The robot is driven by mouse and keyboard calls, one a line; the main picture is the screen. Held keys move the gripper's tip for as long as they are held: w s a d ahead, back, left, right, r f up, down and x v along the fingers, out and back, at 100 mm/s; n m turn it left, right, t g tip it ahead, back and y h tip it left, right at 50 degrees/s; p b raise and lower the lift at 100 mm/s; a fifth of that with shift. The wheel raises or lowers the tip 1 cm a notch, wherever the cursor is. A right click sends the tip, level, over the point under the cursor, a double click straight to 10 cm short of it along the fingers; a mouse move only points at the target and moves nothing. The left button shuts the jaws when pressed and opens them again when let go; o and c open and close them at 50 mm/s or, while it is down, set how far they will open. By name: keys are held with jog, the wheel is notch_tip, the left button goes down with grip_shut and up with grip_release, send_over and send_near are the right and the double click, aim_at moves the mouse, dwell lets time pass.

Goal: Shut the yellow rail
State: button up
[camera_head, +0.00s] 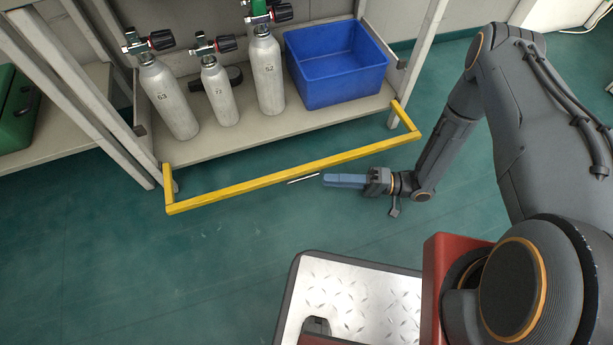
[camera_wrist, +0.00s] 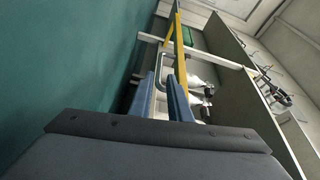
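The yellow rail (camera_head: 290,174) is a U-shaped bar that sticks out from the front of the shelf, with its short end arms at the left and right shelf posts. My gripper (camera_head: 326,180) is on the near side of the rail, right of its middle, with its blue fingers pointing left roughly along it. The yellow rail (camera_wrist: 179,48) runs away beyond the right finger there. I cannot tell whether they touch.
The low shelf holds grey cylinders (camera_head: 168,98) and a blue bin (camera_head: 338,72) behind the rail. A thin pale strip (camera_head: 304,178) shows just left of the fingertips. A green case (camera_head: 14,112) is at the left. Green floor (camera_head: 230,250) in front is clear.

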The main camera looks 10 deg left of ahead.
aim_at(303, 177)
jog(key=a, duration=0.3)
jog(key=s+a+b, duration=0.1)
jog(key=a, duration=0.2)
jog(key=a+b, duration=0.1)
jog(key=a, duration=0.2)
jog(key=shift+s+r, duration=0.2)
grip_shut()
